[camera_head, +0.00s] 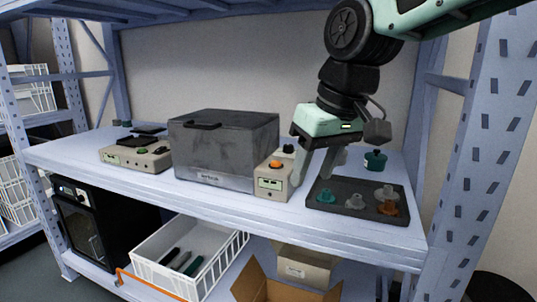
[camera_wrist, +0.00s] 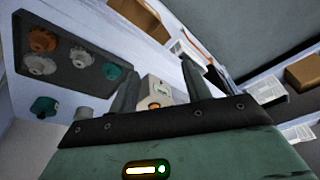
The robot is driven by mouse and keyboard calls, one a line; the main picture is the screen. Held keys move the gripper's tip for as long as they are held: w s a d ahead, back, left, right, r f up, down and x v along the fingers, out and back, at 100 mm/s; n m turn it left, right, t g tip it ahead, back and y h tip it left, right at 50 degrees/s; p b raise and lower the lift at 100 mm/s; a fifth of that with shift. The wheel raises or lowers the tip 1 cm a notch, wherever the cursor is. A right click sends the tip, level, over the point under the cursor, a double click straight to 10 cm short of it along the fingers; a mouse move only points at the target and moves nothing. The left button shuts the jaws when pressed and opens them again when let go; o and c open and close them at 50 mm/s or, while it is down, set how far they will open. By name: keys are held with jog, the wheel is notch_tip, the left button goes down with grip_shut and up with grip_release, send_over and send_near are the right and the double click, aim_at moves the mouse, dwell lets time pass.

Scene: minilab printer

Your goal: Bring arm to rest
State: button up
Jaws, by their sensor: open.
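My gripper (camera_head: 318,165) hangs from the arm over the right part of the shelf, between the beige control box and the dark tray. Its two fingers are apart, with nothing seen held between them. In the wrist view, the fingers of my gripper (camera_wrist: 168,92) stand apart, with the beige box (camera_wrist: 157,90) showing beyond them. The control box (camera_head: 273,178) has an orange button and a small screen. The dark tray (camera_head: 336,211) carries several small teal, clear and orange parts, and it also shows in the wrist view (camera_wrist: 80,82).
A large grey lidded box (camera_head: 222,150) stands left of the control box. A beige device (camera_head: 135,158) is farther left. A teal part (camera_head: 375,160) stands behind the tray. A blue shelf upright (camera_head: 478,150) rises at right. Below are a white basket (camera_head: 165,285) and cardboard boxes (camera_head: 305,267).

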jog(key=s+d+f+n+g+h, duration=0.1)
jog(key=s+d+f, duration=0.2)
jog(key=s+f, duration=0.6)
jog(key=s+d+f+g+h, duration=0.1)
jog(key=s+d+f, duration=0.3)
jog(key=s+f, duration=0.55)
notch_tip(320, 180, up, 32)
jog(key=s+p, duration=0.2)
jog(key=p, duration=2.7)
jog(key=shift+s+a+f, duration=0.15)
jog(key=shift+s+f, duration=0.05)
jog(key=shift+f, duration=0.05)
jog(key=shift+c, duration=0.2)
